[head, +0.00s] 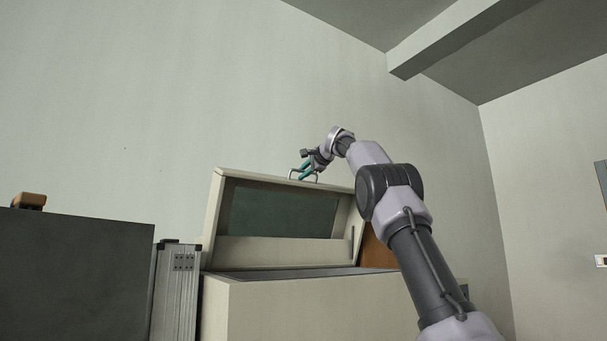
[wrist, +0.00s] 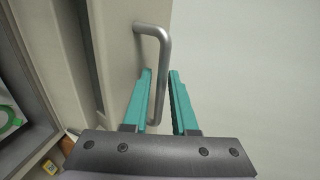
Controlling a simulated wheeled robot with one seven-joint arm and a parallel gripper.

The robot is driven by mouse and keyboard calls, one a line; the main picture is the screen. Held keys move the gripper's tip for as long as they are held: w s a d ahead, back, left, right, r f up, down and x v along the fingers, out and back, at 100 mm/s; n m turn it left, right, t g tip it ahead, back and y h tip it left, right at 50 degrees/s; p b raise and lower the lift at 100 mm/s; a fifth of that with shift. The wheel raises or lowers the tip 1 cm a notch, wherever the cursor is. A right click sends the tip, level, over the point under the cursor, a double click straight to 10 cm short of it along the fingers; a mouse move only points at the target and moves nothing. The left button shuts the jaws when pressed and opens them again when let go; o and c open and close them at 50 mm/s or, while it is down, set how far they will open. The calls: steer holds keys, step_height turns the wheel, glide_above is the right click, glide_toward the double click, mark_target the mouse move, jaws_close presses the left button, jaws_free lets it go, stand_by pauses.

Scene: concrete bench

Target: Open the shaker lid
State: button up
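The shaker lid (head: 231,176) is a cream frame with a dark window, standing raised and tilted above the shaker body (head: 300,308) in the head view. A metal bar handle (head: 292,173) sits on its top edge. My gripper (head: 305,171) is at this handle. In the wrist view the lid (wrist: 118,60) is at the left, and the handle (wrist: 163,60) runs between the two teal fingers of my gripper (wrist: 161,85). The fingers stand apart around the bar, with a visible gap on the right finger's side.
A dark grey box (head: 75,270) with an orange-brown object (head: 29,201) on top stands at the left. A metal profile post (head: 176,290) stands between it and the shaker. An orange-brown panel (head: 376,250) shows behind the lid. The space above the lid is free.

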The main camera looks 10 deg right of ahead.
steer(key=v, duration=1.1)
stand_by(0.4)
steer(key=s+a+f+n+g+h, duration=0.1)
steer(key=s+f+n+g, duration=0.2)
steer(key=s+f, duration=1.7)
steer(key=s+f+n+g+h, duration=0.2)
steer(key=s+f+n+g, duration=0.2)
steer(key=s+f, duration=1.6)
step_height(320, 180, down, 4)
steer(key=n, duration=0.3)
steer(key=shift+s+a+g, duration=0.3)
steer(key=shift+a, duration=0.05)
